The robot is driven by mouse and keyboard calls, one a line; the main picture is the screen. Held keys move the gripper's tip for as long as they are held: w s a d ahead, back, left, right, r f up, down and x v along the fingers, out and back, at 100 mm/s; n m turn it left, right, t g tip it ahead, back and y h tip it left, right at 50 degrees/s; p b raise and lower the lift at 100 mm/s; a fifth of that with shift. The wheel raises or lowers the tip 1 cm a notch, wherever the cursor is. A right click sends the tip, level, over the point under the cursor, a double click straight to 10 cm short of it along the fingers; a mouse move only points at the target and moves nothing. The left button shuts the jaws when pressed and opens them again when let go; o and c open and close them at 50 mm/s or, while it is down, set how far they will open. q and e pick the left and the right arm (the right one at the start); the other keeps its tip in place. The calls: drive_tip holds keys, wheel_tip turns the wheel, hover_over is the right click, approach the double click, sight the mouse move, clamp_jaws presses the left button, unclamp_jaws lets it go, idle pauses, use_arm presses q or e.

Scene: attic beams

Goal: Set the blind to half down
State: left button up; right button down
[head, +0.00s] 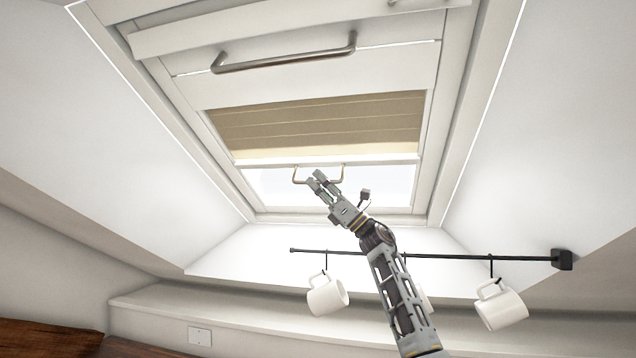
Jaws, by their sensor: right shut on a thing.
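The beige pleated blind (320,124) hangs in the roof window and covers the upper part of the glass. Its pale bottom rail (375,160) lies across the window, with bare bright glass (385,187) showing below it. A small brass-coloured handle (298,180) hangs from the rail. My right gripper (318,181) is at this handle, its fingers shut on the handle's lower bar. The exact grip is small and partly hidden by the fingers. My left gripper is not in view.
A metal bar handle (285,62) sits on the window frame above the blind. Below the window, a black rail (460,256) carries hanging white mugs (327,296) and (500,305), close to my right arm. A ledge (250,312) runs beneath; sloped walls flank the window.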

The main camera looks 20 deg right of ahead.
drive_tip(key=c, duration=1.5)
unclamp_jaws()
drive_tip(key=shift+s+a+r, duration=0.1)
